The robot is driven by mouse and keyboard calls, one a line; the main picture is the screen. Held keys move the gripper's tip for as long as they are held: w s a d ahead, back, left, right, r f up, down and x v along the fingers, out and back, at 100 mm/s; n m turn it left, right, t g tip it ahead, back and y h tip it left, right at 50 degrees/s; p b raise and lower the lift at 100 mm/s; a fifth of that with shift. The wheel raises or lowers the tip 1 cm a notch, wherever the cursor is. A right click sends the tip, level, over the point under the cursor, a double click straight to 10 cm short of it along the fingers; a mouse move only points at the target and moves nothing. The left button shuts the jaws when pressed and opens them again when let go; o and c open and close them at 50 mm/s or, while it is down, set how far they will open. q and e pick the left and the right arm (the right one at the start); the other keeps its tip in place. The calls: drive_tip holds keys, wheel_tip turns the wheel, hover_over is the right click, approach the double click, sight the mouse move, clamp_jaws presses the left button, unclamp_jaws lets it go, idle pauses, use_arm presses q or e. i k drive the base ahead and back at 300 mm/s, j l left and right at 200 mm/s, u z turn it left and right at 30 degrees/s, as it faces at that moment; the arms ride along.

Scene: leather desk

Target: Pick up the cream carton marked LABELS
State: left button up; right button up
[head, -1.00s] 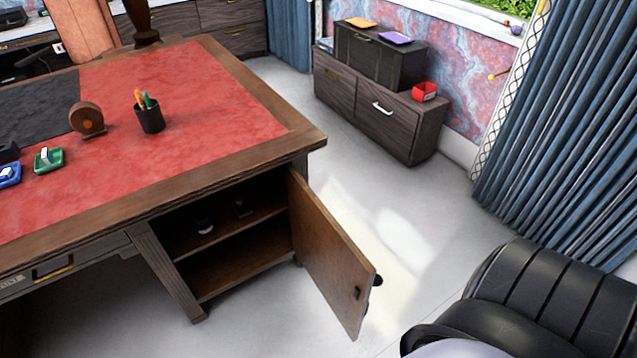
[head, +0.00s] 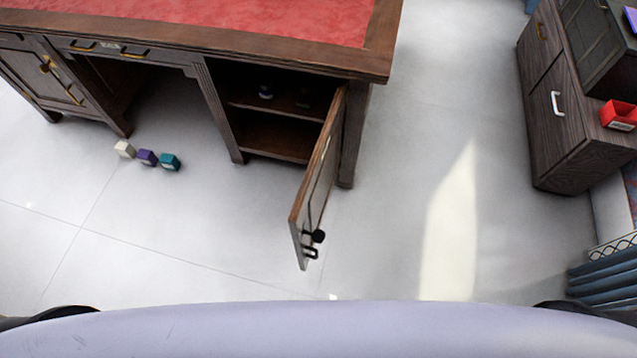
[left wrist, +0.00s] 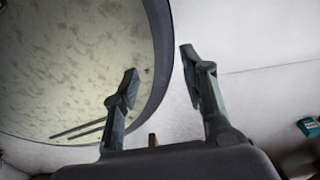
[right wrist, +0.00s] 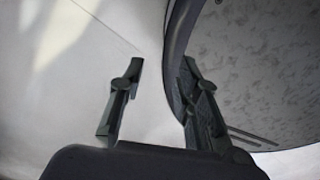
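In the head view a small cream carton (head: 125,149) lies on the floor by the desk's left pedestal. It is at the left end of a short row with a purple carton (head: 147,157) and a teal carton (head: 170,162). Any marking on the cream carton is too small to read. My left gripper (left wrist: 158,75) shows in the left wrist view with its fingers apart and nothing between them. My right gripper (right wrist: 163,75) shows in the right wrist view, also open and empty. Neither gripper shows in the head view.
The desk (head: 390,40) has an open cupboard door (head: 318,185) jutting out over the floor. A dark cabinet (head: 565,120) with a red tray (head: 619,114) stands at the right. The floor (head: 190,225) before the cartons is clear.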

sight(125, 150)
drive_tip(key=l+u, duration=0.15)
drive_tip(key=u, duration=1.35)
drive_tip(key=i+j+z, duration=0.2)
drive_tip(key=z, duration=0.25)
drive_tip(key=i+j+z, duration=0.25)
drive_tip(key=z, duration=0.2)
